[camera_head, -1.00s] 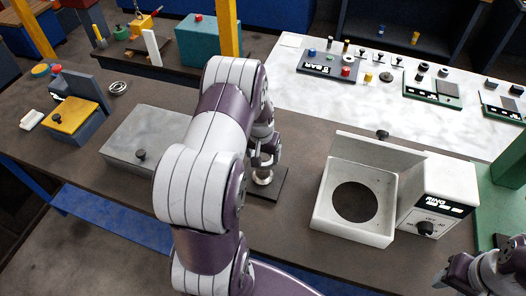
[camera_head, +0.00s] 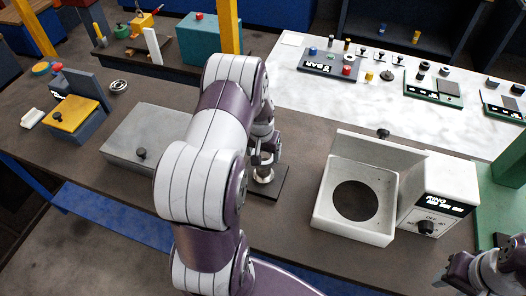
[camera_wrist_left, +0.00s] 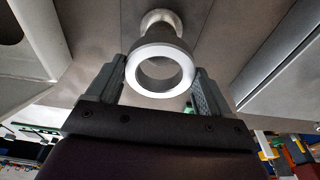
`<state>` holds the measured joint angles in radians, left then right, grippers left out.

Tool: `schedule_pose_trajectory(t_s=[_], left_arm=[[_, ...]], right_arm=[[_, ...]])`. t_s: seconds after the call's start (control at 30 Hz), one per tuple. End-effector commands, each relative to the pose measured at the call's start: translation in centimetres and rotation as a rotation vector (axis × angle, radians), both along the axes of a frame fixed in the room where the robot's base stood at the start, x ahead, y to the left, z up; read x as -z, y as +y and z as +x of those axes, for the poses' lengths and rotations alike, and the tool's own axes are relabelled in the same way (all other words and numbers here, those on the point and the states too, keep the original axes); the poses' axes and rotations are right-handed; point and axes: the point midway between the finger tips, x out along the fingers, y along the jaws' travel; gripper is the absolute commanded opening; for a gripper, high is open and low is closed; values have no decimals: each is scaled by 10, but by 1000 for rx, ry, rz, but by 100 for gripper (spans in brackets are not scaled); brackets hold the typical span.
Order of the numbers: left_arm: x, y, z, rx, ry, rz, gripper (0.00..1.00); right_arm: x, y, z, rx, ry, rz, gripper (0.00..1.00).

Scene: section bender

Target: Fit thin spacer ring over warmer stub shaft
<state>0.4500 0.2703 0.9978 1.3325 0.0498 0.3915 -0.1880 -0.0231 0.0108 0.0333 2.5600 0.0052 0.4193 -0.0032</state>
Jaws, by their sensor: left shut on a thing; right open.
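My left gripper (camera_head: 265,158) is shut on a pale metal ring (camera_wrist_left: 160,50), which sits between its two fingers in the left wrist view (camera_wrist_left: 160,82). Directly behind the ring is a grey stub shaft with a round flanged end (camera_wrist_left: 160,18). I cannot tell whether the ring is around the shaft or apart from it. In the head view, a round metal piece (camera_head: 263,177) shows under the left gripper on a dark plate (camera_head: 280,184); my arm hides part of this. My right gripper (camera_head: 447,274) is open and empty at the lower right.
A white open-topped box with a dark round opening (camera_head: 326,212) stands right of the left gripper, beside a control box (camera_head: 441,190) marked RING. A grey lidded box (camera_head: 130,142) is on the left. A white mat (camera_head: 285,82) with small parts lies behind.

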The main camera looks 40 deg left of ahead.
Motion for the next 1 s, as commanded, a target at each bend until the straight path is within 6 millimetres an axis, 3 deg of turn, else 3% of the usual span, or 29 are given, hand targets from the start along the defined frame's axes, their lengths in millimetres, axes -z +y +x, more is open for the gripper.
schedule_pose_trajectory(t_s=[1.0], left_arm=[[7, -1, 0, 0, 0, 0, 45]], right_arm=[[5, 0, 0, 0, 0, 0, 43]])
